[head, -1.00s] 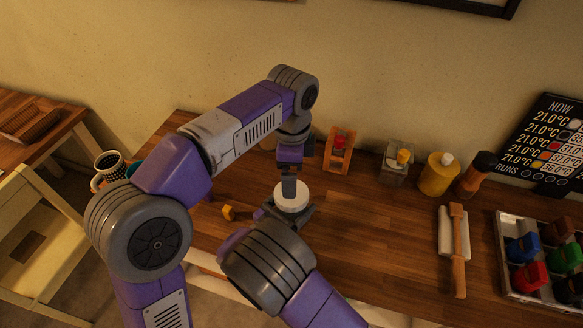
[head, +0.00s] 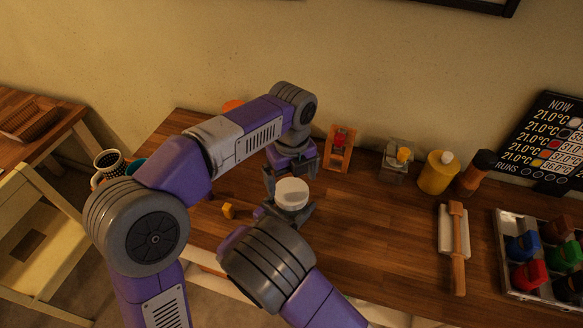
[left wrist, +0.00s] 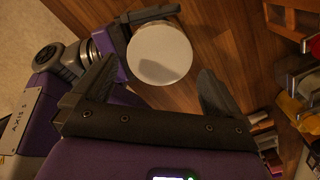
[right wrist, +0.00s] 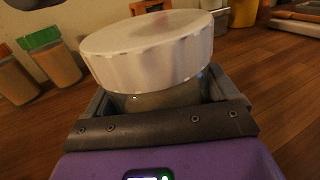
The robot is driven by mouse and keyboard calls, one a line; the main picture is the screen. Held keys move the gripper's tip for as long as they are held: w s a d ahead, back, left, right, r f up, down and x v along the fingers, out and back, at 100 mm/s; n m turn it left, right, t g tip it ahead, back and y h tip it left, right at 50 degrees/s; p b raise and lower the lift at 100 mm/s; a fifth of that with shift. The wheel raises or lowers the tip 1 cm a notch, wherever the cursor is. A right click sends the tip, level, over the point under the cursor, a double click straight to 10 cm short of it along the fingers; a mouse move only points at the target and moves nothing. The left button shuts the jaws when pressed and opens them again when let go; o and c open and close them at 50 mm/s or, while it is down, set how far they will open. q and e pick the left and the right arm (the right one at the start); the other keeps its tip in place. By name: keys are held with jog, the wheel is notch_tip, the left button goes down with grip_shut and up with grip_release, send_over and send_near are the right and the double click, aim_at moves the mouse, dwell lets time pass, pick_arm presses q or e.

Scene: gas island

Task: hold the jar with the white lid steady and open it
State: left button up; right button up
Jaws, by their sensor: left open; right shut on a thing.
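The jar with the white lid stands on the wooden counter; its lid (head: 292,193) is on top and looks level. My right gripper (head: 288,212) is shut on the jar's body (right wrist: 165,98), below the lid (right wrist: 150,48). My left gripper (head: 291,178) is open and empty, just above and behind the lid in the head view, with its fingers spread apart. In the left wrist view the round lid (left wrist: 160,53) shows beyond and between the open fingers (left wrist: 152,88), with no contact visible. The jar's body is mostly hidden in the head view.
A small yellow piece (head: 228,211) lies left of the jar. Behind stand a wooden stand with a red part (head: 338,150), a yellow bottle (head: 437,174) and a dark-topped shaker (head: 476,174). The counter between is clear.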

aim_at(291, 190)
pick_arm(q)
jog(key=shift+f, duration=2.2)
jog(key=shift+c, duration=0.2)
